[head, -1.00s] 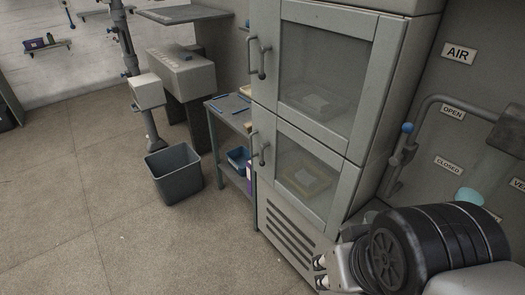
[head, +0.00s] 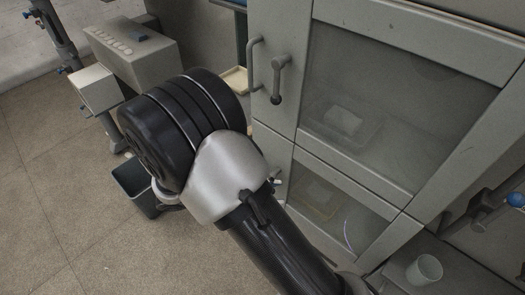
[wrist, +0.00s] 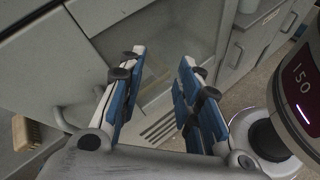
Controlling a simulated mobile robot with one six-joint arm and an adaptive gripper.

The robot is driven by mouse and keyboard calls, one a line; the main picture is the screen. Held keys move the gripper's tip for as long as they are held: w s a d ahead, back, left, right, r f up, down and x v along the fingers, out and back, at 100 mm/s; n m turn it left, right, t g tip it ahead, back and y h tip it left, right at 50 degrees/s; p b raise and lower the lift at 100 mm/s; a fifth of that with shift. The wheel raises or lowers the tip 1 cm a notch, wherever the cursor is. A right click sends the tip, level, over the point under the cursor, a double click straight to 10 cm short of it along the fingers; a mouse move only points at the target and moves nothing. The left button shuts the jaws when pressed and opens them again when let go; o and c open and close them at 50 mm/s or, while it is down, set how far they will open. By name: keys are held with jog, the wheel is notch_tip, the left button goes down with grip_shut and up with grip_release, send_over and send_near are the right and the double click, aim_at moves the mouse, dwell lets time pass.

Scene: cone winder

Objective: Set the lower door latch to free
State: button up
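The grey cabinet's lower door (head: 300,168) has a glazed window and stands closed below the upper door. In the head view my arm covers its left edge, where the lower latch is; the latch's setting cannot be read. My gripper (wrist: 158,62) shows in the wrist view with its two blue-padded fingers apart and nothing between them. Its fingers point toward a glazed cabinet front (wrist: 165,45) with vent slots (wrist: 158,131) below. I cannot make out the lower latch for certain in the wrist view.
The upper door (head: 400,95) has a fixed handle (head: 252,65) and a dark-knobbed latch (head: 278,80) hanging down. A white cup (head: 424,270) stands on a grey surface at lower right. A dark bin (head: 135,186) is partly hidden behind my arm. Floor is clear at left.

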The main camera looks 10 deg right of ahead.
jog(key=a+f+n+t+p, duration=0.1)
jog(key=a+f+n+t, duration=0.3)
jog(key=f+n+t, duration=0.4)
jog(key=a+f+n+t+p, duration=0.1)
jog(key=a+f+n+t, duration=0.3)
jog(key=f, duration=0.7)
jog(key=shift+n+y, duration=0.3)
jog(key=shift+n, duration=0.3)
jog(key=x, duration=0.8)
jog(key=b+x, duration=0.1)
jog(key=x, duration=0.8)
jog(key=shift+d+r+b, duration=0.2)
jog(key=shift+d+b, duration=0.1)
jog(key=shift+d, duration=0.05)
jog(key=shift+c, duration=0.2)
grip_shut()
